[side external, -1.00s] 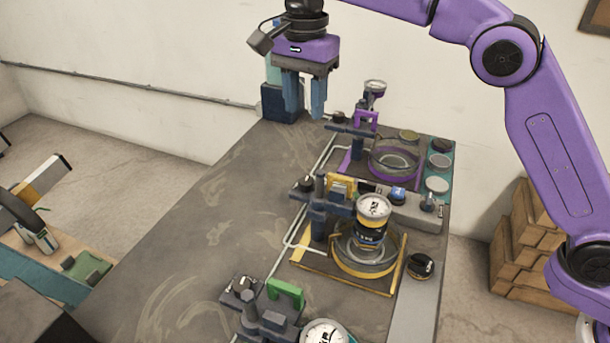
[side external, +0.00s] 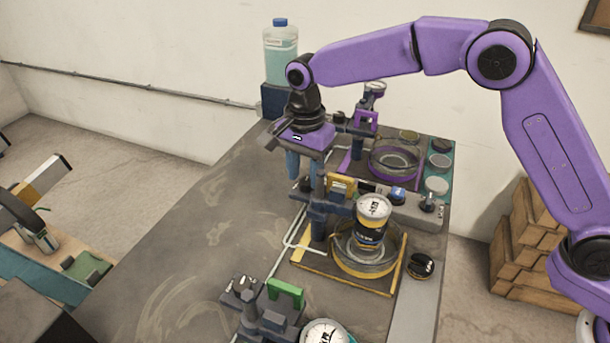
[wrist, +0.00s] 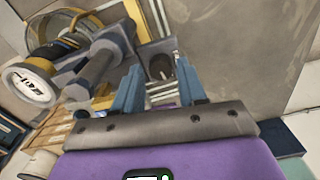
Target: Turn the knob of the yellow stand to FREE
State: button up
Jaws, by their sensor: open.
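The yellow stand has a flat yellow base (side external: 345,279) with a round ring, a dark blue post (side external: 319,228) and a black canister with a white dial (side external: 373,207) on top. In the wrist view, the white dial (wrist: 30,90) and the post (wrist: 100,62) are at the left. A small dark knob (wrist: 160,68) on a grey block shows between my fingertips. My gripper (side external: 303,178) is open, fingers down, over the left end of the stand's crosspiece. The fingers appear to be on either side of the knob; contact cannot be told. No FREE marking is legible.
A round black piece (side external: 421,265) lies right of the yellow base. A bottle (side external: 280,50) stands at the back. The table's left part is clear.

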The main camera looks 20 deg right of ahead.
jog(key=shift+f, duration=0.8)
jog(key=shift+c, duration=0.3)
grip_shut()
